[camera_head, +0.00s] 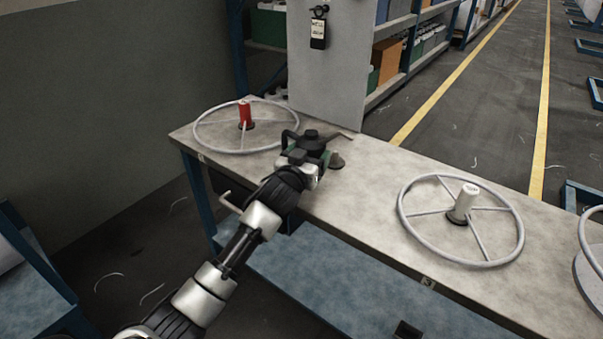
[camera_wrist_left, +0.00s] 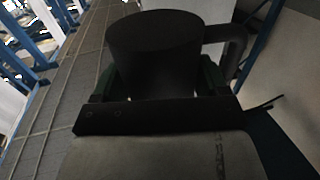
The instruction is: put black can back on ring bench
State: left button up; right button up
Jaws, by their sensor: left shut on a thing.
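The black can (camera_head: 312,138) has a handle on its left and a thin spout pointing right. In the head view it is over the back-left part of the grey ring bench (camera_head: 365,195), between two wheel-like rings. My left gripper (camera_head: 309,152) is shut on it. In the left wrist view the can (camera_wrist_left: 155,45) stands dark between the green-sided fingers, with its curved handle at the right. I cannot tell whether its base touches the bench. My right gripper is not in view.
A ring with a red spool (camera_head: 245,114) lies left on the bench; one with a white spool (camera_head: 464,200) lies right. A grey panel (camera_head: 330,65) rises behind.

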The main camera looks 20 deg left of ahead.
pick_arm(q)
jog(key=shift+w+a+f, duration=0.1)
jog(key=shift+a+f, duration=0.45)
jog(key=shift+a, duration=0.35)
jog(key=shift+a+f, duration=0.1)
jog(key=shift+f, duration=0.2)
notch_tip(320, 180, down, 3)
jog(key=shift+f+b, duration=0.1)
jog(key=shift+b, duration=0.55)
jog(key=shift+f, duration=0.1)
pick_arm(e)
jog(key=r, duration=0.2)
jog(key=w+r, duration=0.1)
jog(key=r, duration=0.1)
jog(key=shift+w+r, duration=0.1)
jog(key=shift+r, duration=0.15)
pick_arm(q)
jog(key=shift+f, duration=0.1)
jog(key=o, duration=1.1)
jog(key=shift+f, duration=0.1)
jog(key=o, duration=0.4)
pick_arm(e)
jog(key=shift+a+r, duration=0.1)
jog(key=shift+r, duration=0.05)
pick_arm(q)
jog(key=shift+o, duration=0.2)
